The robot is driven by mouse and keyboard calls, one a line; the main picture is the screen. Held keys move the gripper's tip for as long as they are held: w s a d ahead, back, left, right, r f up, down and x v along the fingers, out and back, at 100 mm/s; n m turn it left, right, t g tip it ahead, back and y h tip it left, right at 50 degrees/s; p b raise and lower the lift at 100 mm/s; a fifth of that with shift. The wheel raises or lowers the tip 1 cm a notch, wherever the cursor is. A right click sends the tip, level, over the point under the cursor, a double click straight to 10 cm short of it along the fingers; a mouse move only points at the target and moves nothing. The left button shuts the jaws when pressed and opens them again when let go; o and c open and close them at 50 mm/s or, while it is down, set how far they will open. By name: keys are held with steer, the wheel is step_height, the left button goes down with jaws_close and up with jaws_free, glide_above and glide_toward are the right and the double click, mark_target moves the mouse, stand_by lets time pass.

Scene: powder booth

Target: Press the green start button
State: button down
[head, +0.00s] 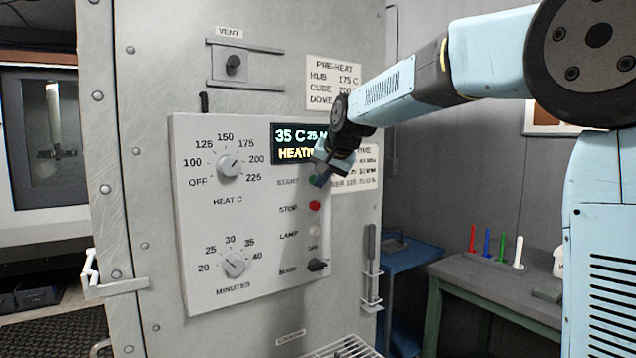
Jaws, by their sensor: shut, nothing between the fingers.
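The green start button (313,180) is on the white control panel (205,275), just right of the "START" label and mostly hidden by my gripper. My gripper (320,181) is shut and empty, with its tips at or right in front of the button. I cannot tell whether they touch it. The display (288,136) above reads "35 C", "25 M..." and "HEATIN...", its right end covered by my arm.
Below are a red stop button (315,206), a pale lamp (314,231) and a black switch (317,265). Two dials, heat (229,166) and minutes (235,264), sit at left. A door handle (370,265) is right of the panel. A bench (490,285) with coloured sticks stands at right.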

steer(key=shift+s, duration=0.1)
steer(key=shift+s+d, duration=0.45)
steer(key=shift+s, duration=0.2)
steer(key=shift+s+d, duration=0.7)
steer(key=shift+s, duration=0.35)
steer(key=shift+s+d, duration=0.7)
steer(key=shift+s, duration=0.3)
steer(key=s+d+f+h, duration=0.1)
steer(key=s+d+f, duration=0.4)
steer(key=s, duration=0.5)
steer(key=s+d+f+n+g+h, duration=0.1)
steer(key=s+d+f, duration=0.4)
steer(key=s+d, duration=0.3)
steer(key=s+d+f+g+h, duration=0.1)
steer(key=s+d+f, duration=0.4)
steer(key=s, duration=0.9)
steer(key=shift+d+n+h, duration=0.4)
steer(key=shift+d+h, duration=0.2)
steer(key=shift+d, duration=0.6)
steer(key=shift+s, duration=0.1)
